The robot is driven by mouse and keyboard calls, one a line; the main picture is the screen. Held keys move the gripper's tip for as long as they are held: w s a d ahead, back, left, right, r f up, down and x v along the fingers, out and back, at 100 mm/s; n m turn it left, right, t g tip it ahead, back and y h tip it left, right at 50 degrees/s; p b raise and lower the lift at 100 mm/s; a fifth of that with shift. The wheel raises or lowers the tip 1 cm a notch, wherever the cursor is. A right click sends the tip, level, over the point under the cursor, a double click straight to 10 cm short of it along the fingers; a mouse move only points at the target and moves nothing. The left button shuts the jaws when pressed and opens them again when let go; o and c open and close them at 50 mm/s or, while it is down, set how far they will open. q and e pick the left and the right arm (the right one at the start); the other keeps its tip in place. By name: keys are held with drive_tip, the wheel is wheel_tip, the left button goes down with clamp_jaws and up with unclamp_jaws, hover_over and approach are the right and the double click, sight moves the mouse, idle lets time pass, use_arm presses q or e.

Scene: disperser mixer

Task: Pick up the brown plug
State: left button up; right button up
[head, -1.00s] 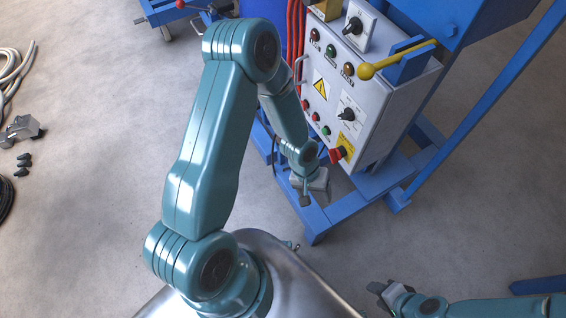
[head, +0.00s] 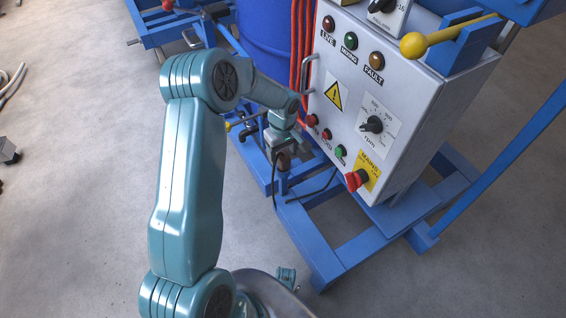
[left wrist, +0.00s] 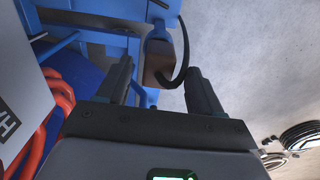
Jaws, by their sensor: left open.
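The brown plug (head: 284,162) shows at the blue frame in the head view, just below my left gripper (head: 287,148), which partly covers it. My left gripper (left wrist: 160,72) is open there, one finger on each side of the plug. The plug lies between the fingertips in the picture; I see no finger closed on it. My right gripper is not in view.
A grey control box (head: 390,110) with buttons, a red knob and a yellow-ended lever stands right of the gripper. Red hoses (head: 300,45) and a blue drum (head: 263,30) are behind it. Blue frame bars (head: 335,245) run near the floor. Open floor lies left.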

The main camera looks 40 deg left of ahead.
use_arm(q)
wheel_tip(320, 180, down, 3)
drive_tip(key=shift+w+r, duration=0.1)
drive_tip(key=c, duration=1.1)
drive_tip(key=shift+r, duration=0.1)
